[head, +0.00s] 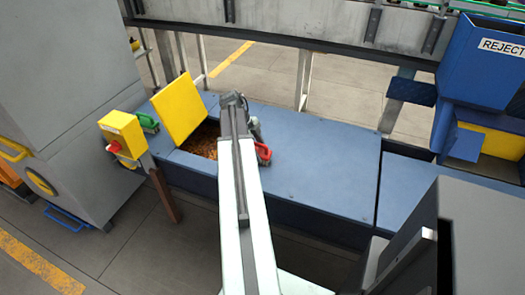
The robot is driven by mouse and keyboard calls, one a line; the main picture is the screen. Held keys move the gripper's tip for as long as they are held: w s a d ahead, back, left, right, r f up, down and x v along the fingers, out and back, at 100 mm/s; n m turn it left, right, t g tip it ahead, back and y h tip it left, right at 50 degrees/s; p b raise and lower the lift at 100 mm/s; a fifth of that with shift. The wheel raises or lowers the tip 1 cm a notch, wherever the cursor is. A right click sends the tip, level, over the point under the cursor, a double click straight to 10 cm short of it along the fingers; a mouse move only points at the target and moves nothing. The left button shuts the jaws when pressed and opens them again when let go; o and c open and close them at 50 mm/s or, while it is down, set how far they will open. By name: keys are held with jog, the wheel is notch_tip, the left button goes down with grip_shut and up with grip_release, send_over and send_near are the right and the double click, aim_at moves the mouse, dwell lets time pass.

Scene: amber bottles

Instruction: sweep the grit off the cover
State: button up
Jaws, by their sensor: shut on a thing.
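My gripper (257,138) is partly hidden behind my own arm, low over the blue deck. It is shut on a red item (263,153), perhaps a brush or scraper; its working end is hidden. To its left, a yellow square cover (178,108) stands tilted up beside an opening (202,140) in the deck. Brown-orange broken pieces lie in the opening. My arm hides the opening's right side. The blue deck cover (320,150) stretches to the right, with a few small dark spots; I cannot tell grit from bolts.
A green item (147,122) lies on the deck's left end. A yellow box with a red button (122,135) stands at the front left. A grey machine (65,75) is far left; a blue REJECT bin (485,60) is right. A grey wall (330,25) runs behind.

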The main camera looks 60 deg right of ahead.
jog(key=shift+w+a+f, duration=0.1)
jog(key=shift+w+f, duration=0.05)
jog(key=shift+w, duration=3.2)
jog(key=shift+s+a, duration=0.15)
jog(key=shift+a, duration=1)
jog(key=shift+c, duration=1.4)
jog(key=shift+s+d, duration=0.2)
jog(key=shift+s, duration=2.6)
jog(key=shift+s+d, duration=0.15)
jog(key=shift+s, duration=2.65)
jog(key=shift+s+d, duration=0.2)
jog(key=shift+s, duration=2.6)
jog(key=shift+a+f+b, duration=0.2)
jog(key=shift+a+b, duration=0.15)
jog(key=shift+a, duration=0.65)
grip_shut()
jog(key=shift+w+a+r, duration=0.1)
jog(key=shift+w, duration=1.5)
jog(key=shift+w+r, duration=0.1)
jog(key=shift+w, duration=1.5)
jog(key=shift+w+a+f, duration=0.15)
jog(key=shift+w, duration=1.55)
jog(key=shift+w+a, duration=0.1)
jog(key=shift+w, duration=1.75)
jog(key=shift+w+a, duration=0.1)
jog(key=shift+w, duration=1.5)
